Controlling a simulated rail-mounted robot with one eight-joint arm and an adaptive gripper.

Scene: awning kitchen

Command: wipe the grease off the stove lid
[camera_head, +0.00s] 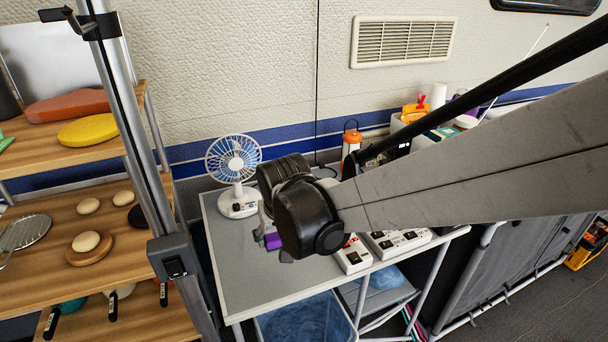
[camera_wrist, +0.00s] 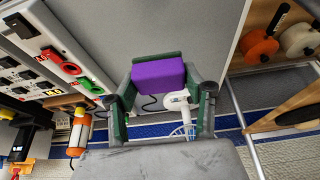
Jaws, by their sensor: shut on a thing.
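My gripper (camera_head: 270,238) hangs over the grey tabletop (camera_head: 235,285), in front of the small fan. It is shut on a purple block (camera_head: 273,241), which looks like a sponge. In the wrist view the purple block (camera_wrist: 160,82) sits between the two green-and-grey fingers of my gripper (camera_wrist: 162,90). The grey surface lies beyond it; I cannot tell whether the block touches it. I cannot make out a stove lid or any grease in either view. My arm hides part of the table in the head view.
A white fan (camera_head: 237,175) stands at the table's back left. White power strips (camera_head: 398,240) lie to the right, and an orange lantern (camera_head: 351,143) stands behind. Wooden shelves (camera_head: 110,245) with small items are at left. The table's front left is clear.

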